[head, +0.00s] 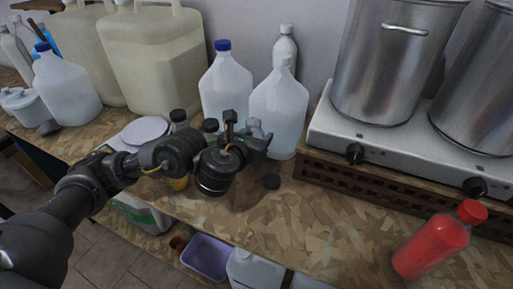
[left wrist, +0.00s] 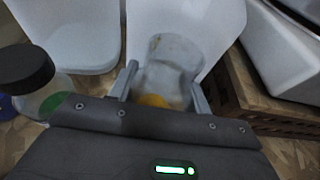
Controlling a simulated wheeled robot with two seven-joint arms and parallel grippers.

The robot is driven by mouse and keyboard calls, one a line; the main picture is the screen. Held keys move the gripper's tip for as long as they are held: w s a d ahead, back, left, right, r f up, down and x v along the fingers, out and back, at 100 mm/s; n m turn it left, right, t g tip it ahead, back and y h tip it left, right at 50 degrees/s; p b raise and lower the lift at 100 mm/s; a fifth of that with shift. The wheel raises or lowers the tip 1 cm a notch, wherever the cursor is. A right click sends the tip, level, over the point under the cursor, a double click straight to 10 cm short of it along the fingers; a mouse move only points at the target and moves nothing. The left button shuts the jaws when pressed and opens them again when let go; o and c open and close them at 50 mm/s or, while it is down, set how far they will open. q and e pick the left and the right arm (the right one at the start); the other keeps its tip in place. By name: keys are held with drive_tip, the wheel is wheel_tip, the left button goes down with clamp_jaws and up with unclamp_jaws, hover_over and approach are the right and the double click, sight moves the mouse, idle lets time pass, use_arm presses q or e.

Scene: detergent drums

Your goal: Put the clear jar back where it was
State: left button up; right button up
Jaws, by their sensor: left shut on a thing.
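The clear jar (left wrist: 172,72) is lidless and see-through, with something orange-yellow showing low behind or inside it. My left gripper (left wrist: 162,88) is shut on it, one finger at each side. In the head view, my left gripper (head: 256,136) is over the counter, in front of the white jugs, and its own body hides most of the jar. I cannot tell whether the jar's base touches the counter. My right gripper is not in view.
Close behind the jar stands a white jug (head: 278,108), with a blue-capped jug (head: 226,84) beside it. A dark-lidded jar with green (left wrist: 52,103) stands left of the gripper. The steel-pot stove (head: 400,150) is right; the front counter is clear left of the red bottle (head: 432,245).

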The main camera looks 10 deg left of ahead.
use_arm(q)
drive_tip(key=f+b, duration=0.3)
drive_tip(key=f, duration=0.1)
drive_tip(key=shift+w+b, duration=0.3)
drive_tip(key=shift+w, duration=0.05)
drive_tip(key=shift+r, duration=0.1)
drive_tip(key=o, duration=1)
drive_tip(key=shift+o, duration=0.2)
